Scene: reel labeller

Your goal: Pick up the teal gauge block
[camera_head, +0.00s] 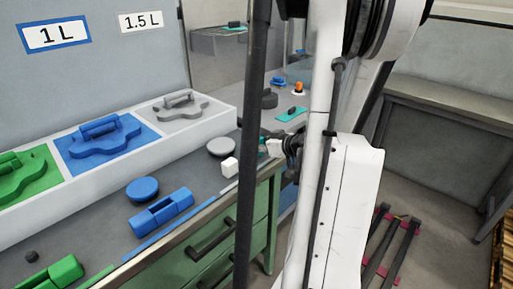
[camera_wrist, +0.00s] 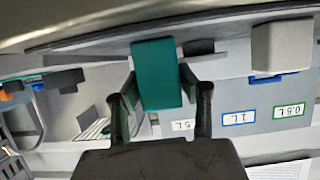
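The teal gauge block (camera_wrist: 157,78) is a plain teal upright block in the middle of the wrist view, which looks upside down. My gripper (camera_wrist: 160,80) has one dark fingertip against each side of it, so it looks shut on the block. In the head view my gripper (camera_head: 288,146) is at the counter's right end, mostly hidden by my arm. A small teal patch (camera_head: 262,149) beside it seems to be the block, largely hidden behind a dark pole. I cannot tell whether the block is clear of the surface.
A white cube (camera_head: 229,168) stands close by on the counter; a pale block also shows in the wrist view (camera_wrist: 282,46). A grey disc (camera_head: 221,146), blue disc (camera_head: 142,189) and blue block (camera_head: 162,211) lie further left. A teal plate (camera_head: 291,114) lies behind.

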